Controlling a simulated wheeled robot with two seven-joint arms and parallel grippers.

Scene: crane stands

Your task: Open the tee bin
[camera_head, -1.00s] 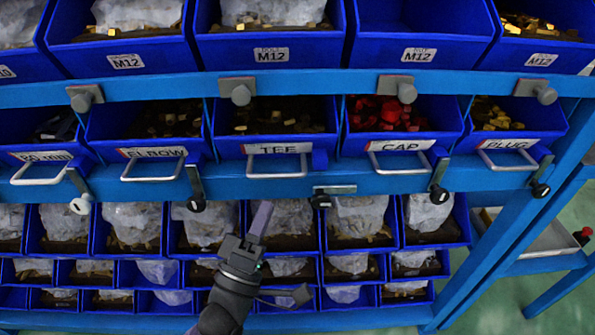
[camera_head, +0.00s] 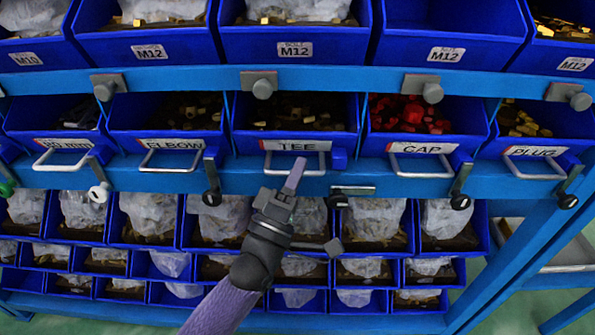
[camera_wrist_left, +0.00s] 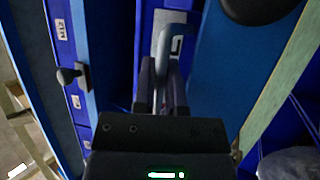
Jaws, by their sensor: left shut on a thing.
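The blue tee bin (camera_head: 246,142) sits in the middle row of the rack, with a white TEE label (camera_head: 296,145) and a light metal pull handle (camera_head: 274,170) on its front. It looks level with the bins beside it. My left gripper (camera_head: 295,178) comes up from below and is shut on the handle. In the left wrist view the gripper (camera_wrist_left: 162,88) has its two fingers on either side of the handle (camera_wrist_left: 170,40). The latch (camera_head: 352,190) right of and below the tee bin lies sideways, clear of the handle. My right gripper is not in view.
The elbow bin (camera_head: 135,145) and cap bin (camera_head: 376,147) flank it closely. Their latches (camera_head: 211,185) and (camera_head: 462,187) hang down beside them. M12 bins (camera_head: 290,48) stand above, and small bagged bins (camera_head: 150,215) fill the rows below.

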